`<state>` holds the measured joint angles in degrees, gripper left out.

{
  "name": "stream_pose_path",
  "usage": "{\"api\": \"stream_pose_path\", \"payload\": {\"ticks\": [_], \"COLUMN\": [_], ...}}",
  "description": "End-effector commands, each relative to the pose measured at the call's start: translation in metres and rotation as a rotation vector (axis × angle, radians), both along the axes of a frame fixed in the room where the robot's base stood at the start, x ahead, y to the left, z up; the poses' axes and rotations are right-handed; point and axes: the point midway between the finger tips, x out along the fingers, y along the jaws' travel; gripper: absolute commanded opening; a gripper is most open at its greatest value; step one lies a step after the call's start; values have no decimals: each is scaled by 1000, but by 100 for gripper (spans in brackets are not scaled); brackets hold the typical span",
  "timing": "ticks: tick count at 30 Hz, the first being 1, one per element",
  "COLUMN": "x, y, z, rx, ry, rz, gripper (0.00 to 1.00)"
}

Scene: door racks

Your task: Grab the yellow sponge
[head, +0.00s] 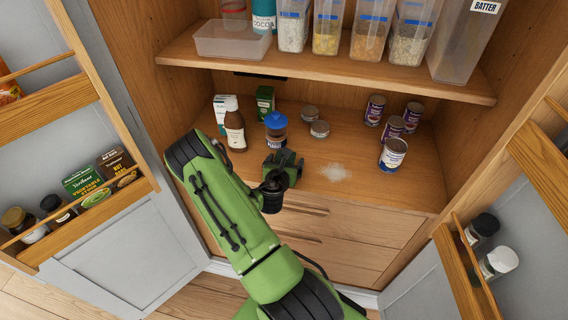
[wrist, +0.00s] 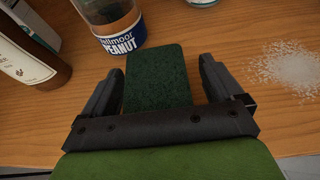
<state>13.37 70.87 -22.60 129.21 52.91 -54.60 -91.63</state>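My gripper (wrist: 160,66) is open at the front of the cabinet's lower shelf, one finger on each side of a dark green block. The block (wrist: 156,88) looks like a sponge seen from its scouring side; no yellow face shows. Narrow gaps appear between the block and both fingers, so it does not look clamped. In the head view my gripper (head: 284,166) covers most of that spot, and I cannot clearly make out the block there.
A peanut jar (head: 276,130) with a blue lid stands just behind the block. A brown bottle (head: 235,130) is to its left. White powder (head: 335,172) lies to the right, with several cans (head: 392,155) beyond. The upper shelf (head: 330,72) overhangs the back; open doors flank both sides.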

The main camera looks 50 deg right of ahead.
Motion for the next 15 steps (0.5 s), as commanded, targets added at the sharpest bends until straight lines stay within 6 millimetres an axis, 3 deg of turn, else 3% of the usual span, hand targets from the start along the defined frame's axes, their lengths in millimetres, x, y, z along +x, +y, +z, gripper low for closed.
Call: {"api": "stream_pose_path", "payload": {"ticks": [1, 9, 15], "x": [0, 1, 1], "y": [0, 1, 0], "z": [0, 0, 0], "rx": [0, 0, 0], "ry": [0, 0, 0], "rz": [1, 1, 1], "gripper": [85, 44, 43]}}
